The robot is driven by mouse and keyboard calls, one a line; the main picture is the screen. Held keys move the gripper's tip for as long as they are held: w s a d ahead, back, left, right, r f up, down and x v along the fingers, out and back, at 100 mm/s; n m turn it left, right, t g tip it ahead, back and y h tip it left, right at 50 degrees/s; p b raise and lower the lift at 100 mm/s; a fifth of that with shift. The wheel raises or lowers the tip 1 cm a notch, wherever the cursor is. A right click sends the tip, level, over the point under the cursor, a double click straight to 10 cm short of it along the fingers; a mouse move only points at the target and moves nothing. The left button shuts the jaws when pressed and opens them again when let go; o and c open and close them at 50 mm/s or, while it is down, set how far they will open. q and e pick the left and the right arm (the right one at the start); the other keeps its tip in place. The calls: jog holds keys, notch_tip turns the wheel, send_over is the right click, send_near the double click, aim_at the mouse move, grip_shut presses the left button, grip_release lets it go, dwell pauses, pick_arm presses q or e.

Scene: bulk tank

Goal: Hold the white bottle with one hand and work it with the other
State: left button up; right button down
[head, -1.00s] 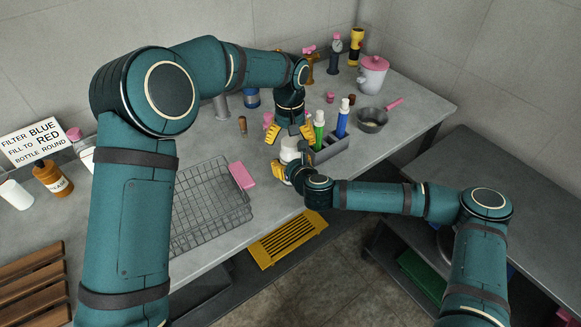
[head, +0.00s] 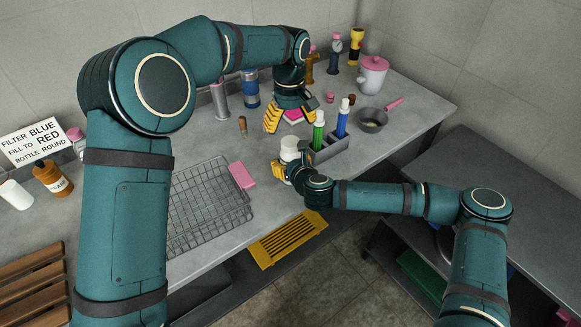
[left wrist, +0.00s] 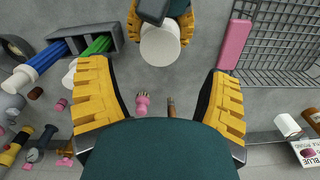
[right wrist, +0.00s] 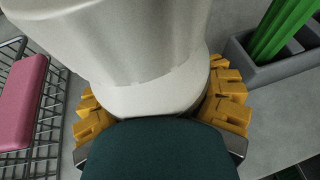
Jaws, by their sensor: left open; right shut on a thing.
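The white bottle (head: 290,149) stands near the front of the grey bench, beside the tube rack. My right gripper (head: 284,170) is shut around it; in the right wrist view the white body (right wrist: 150,50) fills the space between the yellow fingers. In the left wrist view I see the bottle's round white end (left wrist: 160,45). My left gripper (head: 290,122) is open above the bench, behind the bottle and apart from it. In the left wrist view its yellow fingers (left wrist: 158,75) are spread wide with nothing held between them.
A grey rack (head: 330,149) with green and blue tubes stands close right of the bottle. A wire basket (head: 205,205) with a pink block (head: 242,175) lies to the left. A small pan (head: 371,122) and a pink-lidded pot (head: 373,78) are at the back right.

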aim_at(290, 141)
pick_arm(q)
jog(key=shift+r+n, duration=0.35)
jog(key=shift+n, duration=0.35)
jog(key=shift+r+n, duration=0.3)
jog(key=shift+n, duration=0.4)
jog(key=shift+f, duration=0.1)
jog(key=shift+s+f, duration=0.1)
jog(key=shift+f, duration=3.85)
jog(key=c, duration=1.3)
jog(key=m, duration=0.6)
jog(key=shift+m, duration=0.4)
jog(key=o, duration=1.3)
